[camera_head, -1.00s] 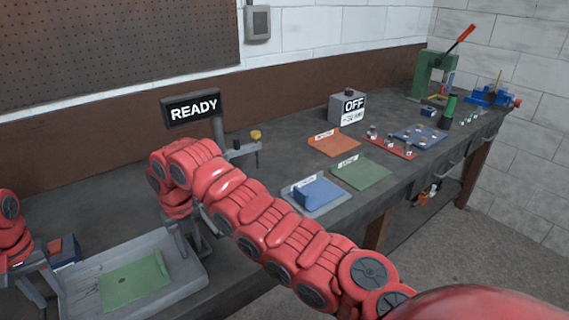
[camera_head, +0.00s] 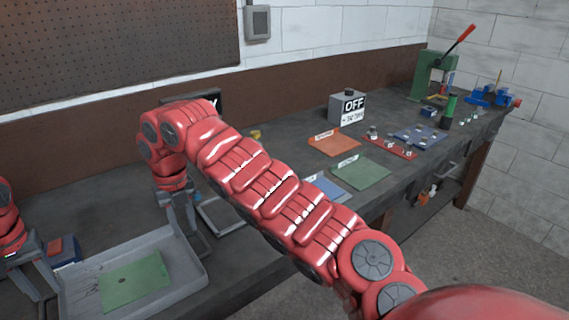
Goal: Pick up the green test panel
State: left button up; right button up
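The green test panel (camera_head: 136,284) is a flat green plate lying in a grey tray (camera_head: 185,290) at the lower left. My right gripper (camera_head: 182,212) hangs above the tray's far right side, fingers apart and pointing down, with nothing seen between them. It is apart from the panel. My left gripper (camera_head: 35,275) is at the left edge, beside the tray's left end. Its fingers are apart, with nothing seen between them, and it does not touch the panel.
A labelled green mat (camera_head: 362,174), an orange mat (camera_head: 336,143) and a partly hidden blue mat (camera_head: 330,188) lie on the bench. An OFF box (camera_head: 347,107) stands behind. A dark blue bin (camera_head: 66,250) is by the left gripper. My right arm crosses the middle.

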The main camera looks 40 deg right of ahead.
aim_at(123, 286)
jog(key=k, duration=1)
